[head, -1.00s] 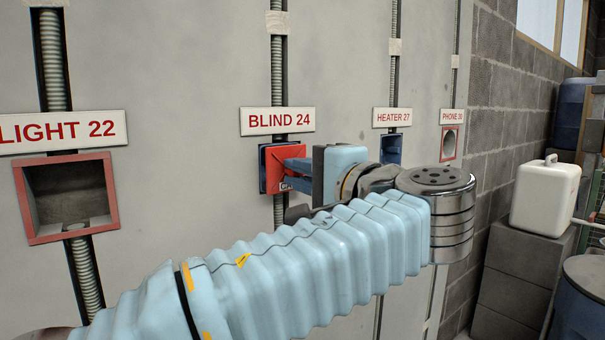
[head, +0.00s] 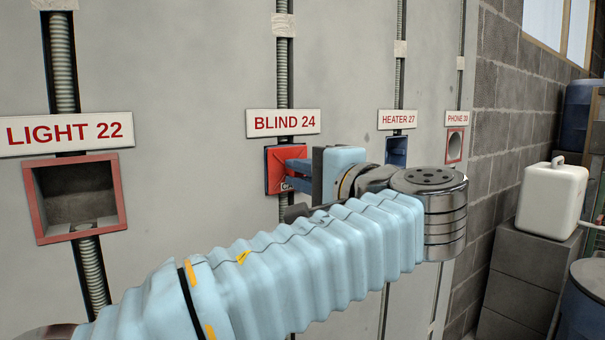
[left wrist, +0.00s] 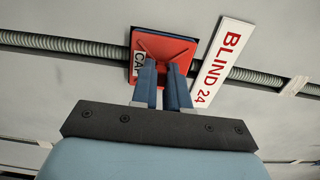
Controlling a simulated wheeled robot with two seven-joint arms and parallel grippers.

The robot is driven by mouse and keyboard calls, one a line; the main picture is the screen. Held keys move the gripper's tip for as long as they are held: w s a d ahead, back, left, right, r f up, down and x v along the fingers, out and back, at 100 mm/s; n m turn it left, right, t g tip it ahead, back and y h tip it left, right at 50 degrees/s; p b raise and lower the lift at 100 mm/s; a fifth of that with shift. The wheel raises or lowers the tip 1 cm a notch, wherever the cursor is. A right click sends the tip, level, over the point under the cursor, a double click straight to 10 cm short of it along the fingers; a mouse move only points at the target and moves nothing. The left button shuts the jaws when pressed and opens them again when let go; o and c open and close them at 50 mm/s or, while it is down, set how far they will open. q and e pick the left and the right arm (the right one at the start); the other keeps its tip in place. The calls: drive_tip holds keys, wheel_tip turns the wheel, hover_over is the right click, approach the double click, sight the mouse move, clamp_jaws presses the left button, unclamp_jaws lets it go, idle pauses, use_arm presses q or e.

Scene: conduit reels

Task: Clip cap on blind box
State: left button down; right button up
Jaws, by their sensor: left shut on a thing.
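The red cap (head: 284,165) lies over the front of the blind box (head: 268,177), under the BLIND 24 sign (head: 284,122). Only a thin dark blue edge of the box shows around the cap. My left gripper (head: 294,174) is shut on the cap, its blue fingers reaching it from the right. In the left wrist view the cap (left wrist: 178,48) sits at the ends of the two fingers (left wrist: 167,75), with a white label at its side. Whether the cap is fully seated on the box I cannot tell. My right gripper is not in view.
The open red-rimmed box (head: 30,205) under the LIGHT 22 sign is at left. The blue heater box (head: 396,151) and red-rimmed phone box (head: 455,146) are farther right. A white canister (head: 552,198) stands on grey blocks (head: 525,265) at right.

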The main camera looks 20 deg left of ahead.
use_arm(q)
drive_tip(key=shift+a+r, duration=0.1)
drive_tip(key=shift+a, duration=0.05)
drive_tip(key=c, duration=1.2)
unclamp_jaws()
drive_tip(key=shift+w+a, duration=0.1)
drive_tip(key=o, duration=0.4)
drive_tip(key=shift+d, duration=0.2)
drive_tip(key=v, duration=0.7)
